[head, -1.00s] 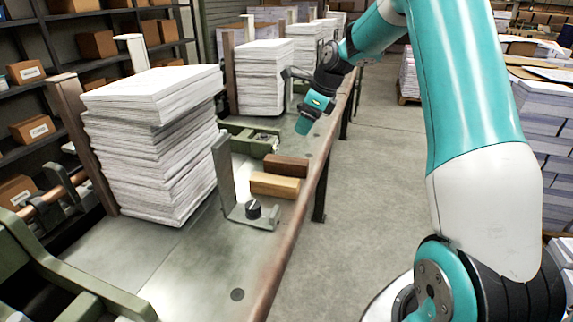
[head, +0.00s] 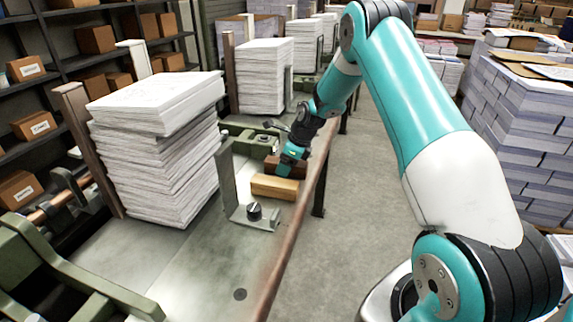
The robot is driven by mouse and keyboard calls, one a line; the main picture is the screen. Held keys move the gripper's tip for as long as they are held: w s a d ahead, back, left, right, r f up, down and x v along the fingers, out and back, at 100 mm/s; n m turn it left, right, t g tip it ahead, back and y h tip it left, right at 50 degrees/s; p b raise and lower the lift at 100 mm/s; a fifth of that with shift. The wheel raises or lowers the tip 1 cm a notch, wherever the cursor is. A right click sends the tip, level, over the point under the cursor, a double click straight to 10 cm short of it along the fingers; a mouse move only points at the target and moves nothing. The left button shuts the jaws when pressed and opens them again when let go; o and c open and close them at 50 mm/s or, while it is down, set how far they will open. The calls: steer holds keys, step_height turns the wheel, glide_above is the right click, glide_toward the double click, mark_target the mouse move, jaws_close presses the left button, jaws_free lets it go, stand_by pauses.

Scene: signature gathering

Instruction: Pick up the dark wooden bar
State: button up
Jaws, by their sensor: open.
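The dark wooden bar (head: 272,161) lies on the metal bench, just behind a lighter wooden bar (head: 275,187). My gripper (head: 287,168) is open and down at the dark bar, in front of part of it. The right part of the dark bar is partly hidden by my gripper. I cannot tell whether the fingers touch the bar or stand around it.
A tall paper stack (head: 158,165) stands left of the bars. A green clamp (head: 250,141) lies behind. The bench's front edge (head: 295,232) runs close on the right.

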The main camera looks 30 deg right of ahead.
steer(key=c, duration=1)
steer(key=shift+r, duration=0.1)
